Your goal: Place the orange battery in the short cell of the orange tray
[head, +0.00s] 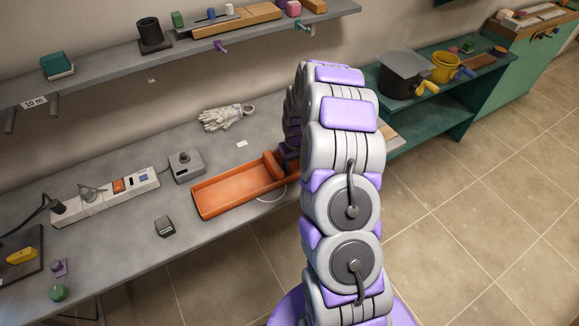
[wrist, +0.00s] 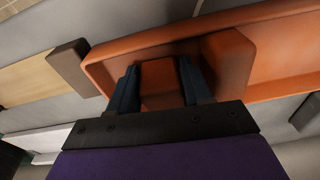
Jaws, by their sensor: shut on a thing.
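The orange tray (head: 228,194) lies on the grey bench, its long cell toward the left in the head view. In the wrist view the tray (wrist: 285,88) fills the upper part, with a raised divider (wrist: 230,65) right of my gripper. My gripper (wrist: 158,74) is shut on the orange battery (wrist: 160,76), a finger on each side. The battery is at the short cell, between the divider and the tray's end wall. I cannot tell whether it touches the cell floor. My arm hides the short cell in the head view.
A grey box with a knob (head: 186,166), a power strip (head: 105,196) and a small dark block (head: 165,226) stand left of the tray. Gloves (head: 227,117) lie behind it. A shelf (head: 200,50) runs above the bench. Open floor lies to the right.

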